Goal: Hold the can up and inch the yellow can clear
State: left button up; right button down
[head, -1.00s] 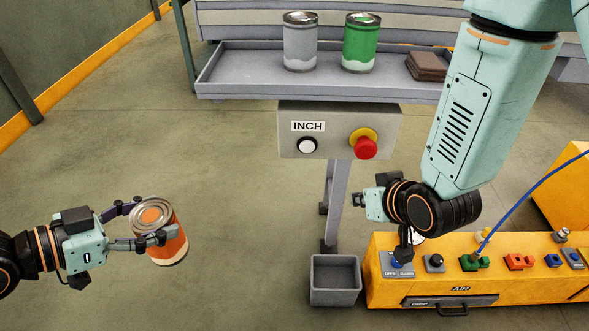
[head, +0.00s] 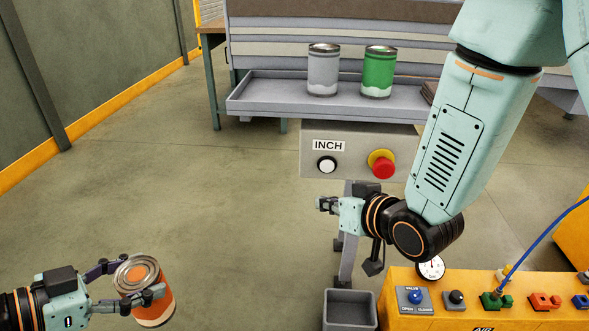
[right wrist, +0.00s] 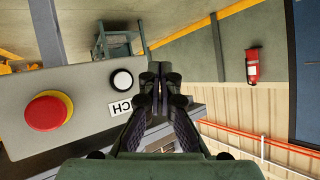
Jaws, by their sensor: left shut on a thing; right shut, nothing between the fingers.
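My left gripper (head: 135,285) is shut on an orange can (head: 152,312), held up at the lower left of the head view, tilted a little. My right gripper (head: 326,205) is shut and empty, seen just below the INCH box (head: 352,140) in the head view. In the right wrist view its closed fingers (right wrist: 158,85) lie beside the white button (right wrist: 121,80) on that box, apart from it in the picture. The white button (head: 327,164) also shows in the head view, unobstructed. No yellow can is in view.
A red stop button (head: 383,168) on a yellow collar is right of the white one. A grey can (head: 323,72) and a green can (head: 378,75) stand on the tray (head: 260,103) behind. A yellow air unit (head: 440,312) with a valve switch (head: 415,297) is at lower right. Open floor lies left.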

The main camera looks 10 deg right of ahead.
aim_at(327, 166)
pick_arm(q)
jog(key=shift+s+d+r, duration=0.15)
jog(key=shift+d+r, duration=0.05)
jog(key=shift+d, duration=0.2)
jog(key=shift+a+f, duration=0.1)
jog(key=shift+a, duration=0.1)
jog(key=shift+d, duration=0.1)
pick_arm(e)
jog(key=w+d, duration=0.1)
jog(key=w, duration=0.1)
jog(key=w+d, duration=0.1)
jog(key=w, duration=0.2)
jog(key=w+d, duration=0.1)
jog(key=w, duration=0.2)
jog(key=shift+w, duration=0.1)
pick_arm(q)
jog(key=shift+r, duration=0.2)
pick_arm(e)
jog(key=shift+w, duration=0.1)
dwell(0.8)
pick_arm(q)
jog(key=shift+r+p, duration=0.2)
jog(key=shift+p, duration=0.2)
pick_arm(e)
jog(key=shift+w+d, duration=0.1)
jog(key=shift+w, duration=0.15)
